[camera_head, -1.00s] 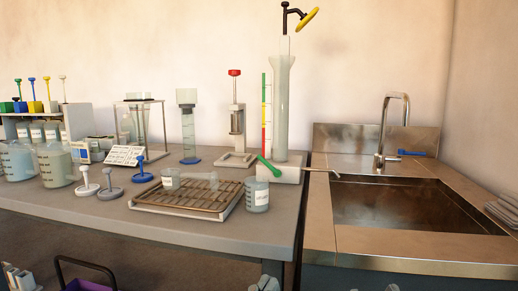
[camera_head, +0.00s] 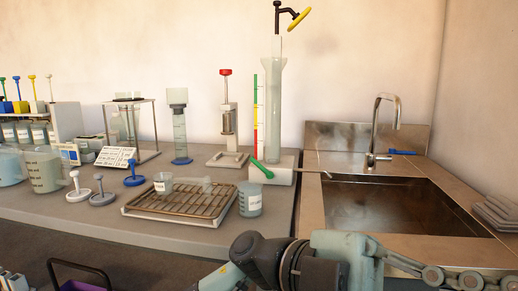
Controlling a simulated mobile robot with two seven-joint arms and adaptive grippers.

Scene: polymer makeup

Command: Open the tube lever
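A green lever (camera_head: 262,168) sits on the white base block (camera_head: 284,174) below the tall clear tube (camera_head: 274,110). It slants down to the right, and a thin metal spout runs from the block toward the sink. My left gripper (camera_head: 440,273) is at the bottom right, in front of the sink and well below and right of the lever. Its arm comes in at the bottom centre and it points right. Its fingers are partly cut off by the frame edge, so I cannot tell how open they are. My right gripper is not in view.
A wire rack (camera_head: 180,203) and a beaker (camera_head: 250,199) stand in front of the lever. A red-topped stand (camera_head: 228,120) is left of the tube. The sink (camera_head: 400,207) with its tap (camera_head: 374,140) lies to the right.

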